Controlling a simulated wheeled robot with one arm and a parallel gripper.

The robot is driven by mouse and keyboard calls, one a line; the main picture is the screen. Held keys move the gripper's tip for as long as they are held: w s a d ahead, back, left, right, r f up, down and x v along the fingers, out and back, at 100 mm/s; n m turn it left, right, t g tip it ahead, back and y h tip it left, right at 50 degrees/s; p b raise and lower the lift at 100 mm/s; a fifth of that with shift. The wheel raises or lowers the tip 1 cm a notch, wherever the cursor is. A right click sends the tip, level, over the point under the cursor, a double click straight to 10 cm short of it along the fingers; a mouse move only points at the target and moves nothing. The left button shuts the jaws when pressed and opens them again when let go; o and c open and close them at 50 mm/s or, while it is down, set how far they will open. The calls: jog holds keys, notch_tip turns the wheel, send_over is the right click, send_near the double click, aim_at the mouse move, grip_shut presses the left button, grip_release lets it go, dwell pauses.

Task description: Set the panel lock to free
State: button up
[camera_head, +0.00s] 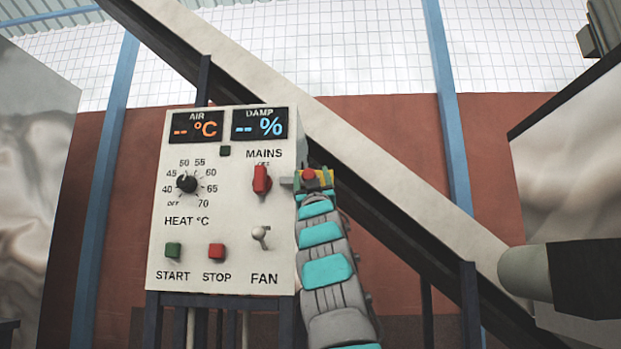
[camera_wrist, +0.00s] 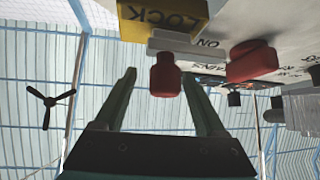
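The panel lock is on the right side of the control panel, beside the MAINS switch. In the wrist view its yellow LOCK plate (camera_wrist: 178,20) is upside down, with a grey bar (camera_wrist: 185,44) and a red knob (camera_wrist: 165,78) below it. In the head view the red knob (camera_head: 309,174) shows small at the panel's edge, partly crowded by my gripper. My gripper (camera_wrist: 160,76) is open, with one finger on each side of the red knob and visible gaps. Whether the fingertips reach around its full depth is unclear. No free marking is readable.
The panel (camera_head: 230,225) carries a red MAINS switch (camera_head: 261,180), a HEAT knob (camera_head: 187,183), START (camera_head: 173,250) and STOP (camera_head: 216,251) buttons and a FAN toggle (camera_head: 261,235). A diagonal beam (camera_head: 400,185) passes behind. The MAINS switch (camera_wrist: 251,61) is close to the lock.

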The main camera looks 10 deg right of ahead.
jog(key=shift+f, duration=0.1)
jog(key=b+v, duration=0.7)
jog(key=b, duration=0.2)
jog(key=shift+s+f, duration=0.25)
jog(key=shift+f, duration=0.05)
dwell(0.4)
